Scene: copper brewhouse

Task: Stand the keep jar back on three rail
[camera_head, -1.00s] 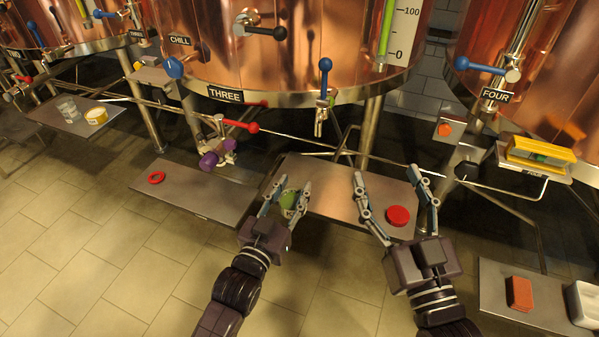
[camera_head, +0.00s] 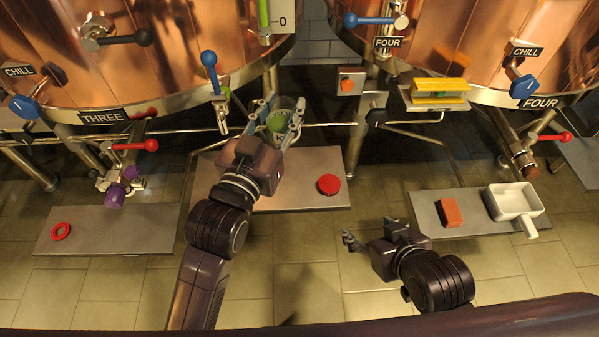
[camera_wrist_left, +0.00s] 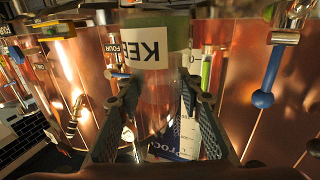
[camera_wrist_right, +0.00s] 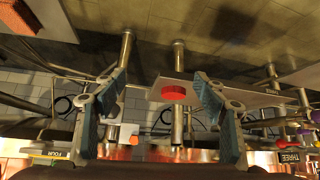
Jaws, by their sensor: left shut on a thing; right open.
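The keep jar (camera_head: 281,117) is clear glass with green contents. Its white label, reading upside down "KE", shows in the left wrist view (camera_wrist_left: 147,47). My left gripper (camera_head: 284,106) is shut around the jar and holds it up above the back of the steel shelf (camera_head: 270,198) beneath tank three, in front of the copper tanks. A thin metal rail (camera_head: 325,124) runs behind the jar; I cannot tell whether they touch. My right gripper (camera_head: 366,236) is open and empty, low over the floor right of that shelf.
A red disc (camera_head: 329,184) lies on the shelf. The left shelf (camera_head: 155,225) carries a red ring (camera_head: 60,231). The right shelf (camera_head: 470,225) holds an orange block (camera_head: 450,213) and a white scoop-like container (camera_head: 513,203). A blue-handled tap (camera_head: 210,75) hangs left of the jar.

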